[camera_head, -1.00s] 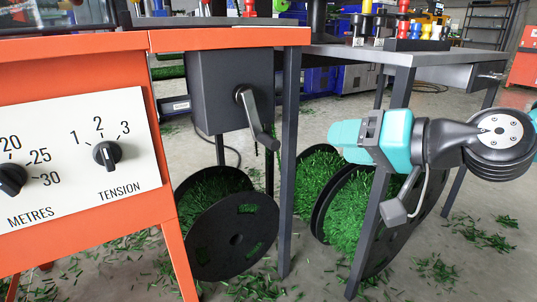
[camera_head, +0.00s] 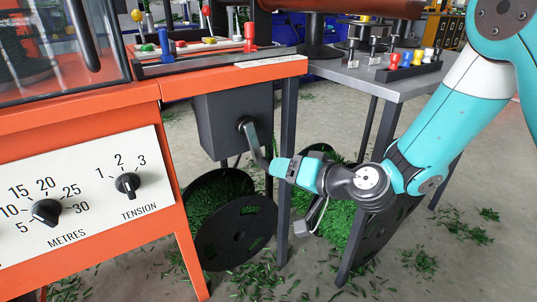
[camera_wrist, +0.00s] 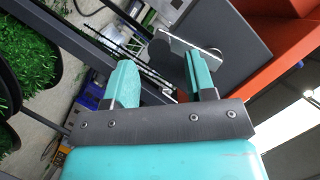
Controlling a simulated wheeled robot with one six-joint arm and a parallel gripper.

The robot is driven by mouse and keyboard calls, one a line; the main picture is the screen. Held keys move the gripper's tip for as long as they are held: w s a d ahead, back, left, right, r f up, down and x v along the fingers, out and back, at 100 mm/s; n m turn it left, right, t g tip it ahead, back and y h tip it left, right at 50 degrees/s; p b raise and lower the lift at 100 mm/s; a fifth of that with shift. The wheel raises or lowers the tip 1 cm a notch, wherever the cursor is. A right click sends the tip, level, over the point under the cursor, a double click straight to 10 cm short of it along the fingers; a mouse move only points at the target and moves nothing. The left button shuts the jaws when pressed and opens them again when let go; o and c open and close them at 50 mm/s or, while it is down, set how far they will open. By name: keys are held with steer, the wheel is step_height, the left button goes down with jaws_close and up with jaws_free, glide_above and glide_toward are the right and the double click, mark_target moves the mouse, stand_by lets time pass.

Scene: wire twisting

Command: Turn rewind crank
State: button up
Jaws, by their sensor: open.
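The rewind crank (camera_head: 250,138) is a dark grey lever on the front of a dark box (camera_head: 222,122) under the orange table. Its arm hangs down and slightly right from its pivot. My gripper (camera_head: 274,167) is at the crank's lower end, coming from the right; the head view does not show clearly whether they touch. In the wrist view, the two teal fingers of my gripper (camera_wrist: 160,82) are apart. Grey crank parts (camera_wrist: 165,48) show just beyond and between the fingertips. The crank's grip end is partly hidden by the fingers.
Black reels (camera_head: 238,232) wound with green bristle stand below the box. Green clippings litter the floor.

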steer(key=p+x, duration=0.2)
steer(key=x, duration=0.2)
steer(key=shift+w+a, duration=0.1)
steer(key=shift+a, duration=0.1)
steer(key=shift+w+a+f, duration=0.25)
steer(key=shift+w+a, duration=0.15)
jaws_close()
steer(key=s+a+m+b, duration=0.1)
steer(key=a+m+y+b, duration=0.1)
steer(key=m, duration=0.1)
steer(key=shift+s+a+y+b, duration=0.3)
steer(key=shift+s+b, duration=0.1)
